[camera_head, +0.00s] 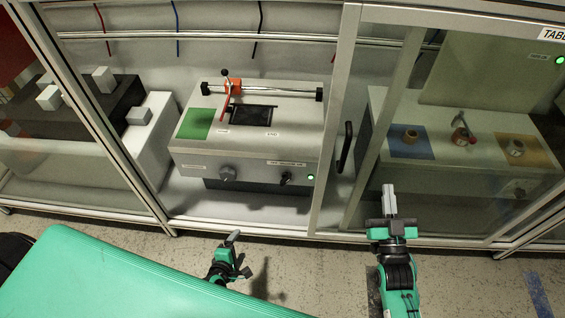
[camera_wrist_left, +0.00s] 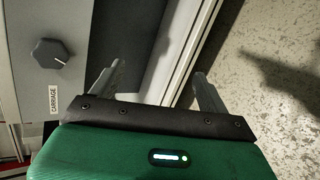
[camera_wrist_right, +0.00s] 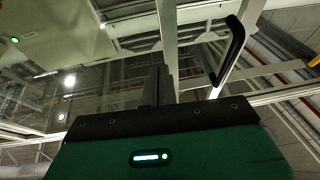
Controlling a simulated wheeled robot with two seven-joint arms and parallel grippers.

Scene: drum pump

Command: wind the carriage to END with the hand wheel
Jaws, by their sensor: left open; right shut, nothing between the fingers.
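A grey multi-sided knob (camera_wrist_left: 50,53) with a white pointer line sits on a panel beside a label reading CARRIAGE in the left wrist view. It appears to be the left knob (camera_head: 228,173) on the machine's front in the head view. The orange carriage (camera_head: 232,86) is on a horizontal rail (camera_head: 290,92) above the machine, left of its middle. The small top labels are too blurred to read surely. My left gripper (camera_head: 233,237) is open and empty, below and in front of the machine, apart from the knob. My right gripper (camera_head: 389,190) is shut and empty, pointing up.
A black door handle (camera_head: 345,147) is on the frame right of the machine; it also shows in the right wrist view (camera_wrist_right: 232,50). A green patch (camera_head: 195,123) and dark recess (camera_head: 253,116) are on the machine top. A glazed cabinet with a second bench (camera_head: 470,178) stands right.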

